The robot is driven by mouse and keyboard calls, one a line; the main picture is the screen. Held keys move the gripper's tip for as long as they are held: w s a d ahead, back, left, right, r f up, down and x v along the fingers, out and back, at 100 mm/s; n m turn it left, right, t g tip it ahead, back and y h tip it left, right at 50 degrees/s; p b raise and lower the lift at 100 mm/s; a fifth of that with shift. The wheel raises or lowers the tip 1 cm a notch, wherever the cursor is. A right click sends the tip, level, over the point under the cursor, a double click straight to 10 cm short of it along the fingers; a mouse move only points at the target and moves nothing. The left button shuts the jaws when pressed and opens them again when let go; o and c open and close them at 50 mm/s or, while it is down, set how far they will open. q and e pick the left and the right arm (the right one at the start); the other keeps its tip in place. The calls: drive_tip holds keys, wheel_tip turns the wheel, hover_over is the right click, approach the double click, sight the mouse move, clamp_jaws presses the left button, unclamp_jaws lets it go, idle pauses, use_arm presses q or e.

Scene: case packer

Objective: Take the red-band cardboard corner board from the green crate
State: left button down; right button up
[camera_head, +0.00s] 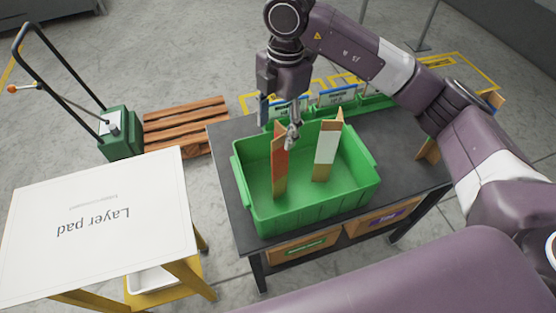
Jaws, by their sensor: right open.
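The green crate (315,208) stands on a dark table. The red-band corner board (280,165) stands upright inside it, toward the left, its cardboard showing at the top and bottom of the band. A second corner board with a white band (325,152) stands upright to its right in the same crate. My right gripper (291,140) is open and points down at the upper part of the red-band board, overlapping its right edge in the picture. I cannot tell whether it touches the board. My left gripper is not in view.
The dark table (226,172) has cardboard boxes (300,246) beneath its top. Labelled green bins (338,98) stand behind the crate. A white layer pad stack (100,225) is at the left, with a wooden pallet (185,122) and a green pallet truck (119,133) behind.

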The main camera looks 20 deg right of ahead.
sight(275, 165)
drive_tip(key=shift+m+h, duration=0.4)
drive_tip(key=shift+h, duration=0.1)
drive_tip(key=f+p, duration=0.1)
drive_tip(key=f, duration=0.1)
drive_tip(key=d+f+p, duration=0.1)
drive_tip(key=f, duration=0.1)
drive_tip(key=f+p, duration=0.1)
drive_tip(key=f, duration=0.1)
drive_tip(key=shift+w+d+f+p, duration=0.25)
drive_tip(key=shift+w+p, duration=0.05)
drive_tip(key=shift+w, duration=0.1)
drive_tip(key=shift+f, duration=0.25)
drive_tip(key=c, duration=1.1)
drive_tip(key=shift+r, duration=0.1)
drive_tip(key=shift+c, duration=0.2)
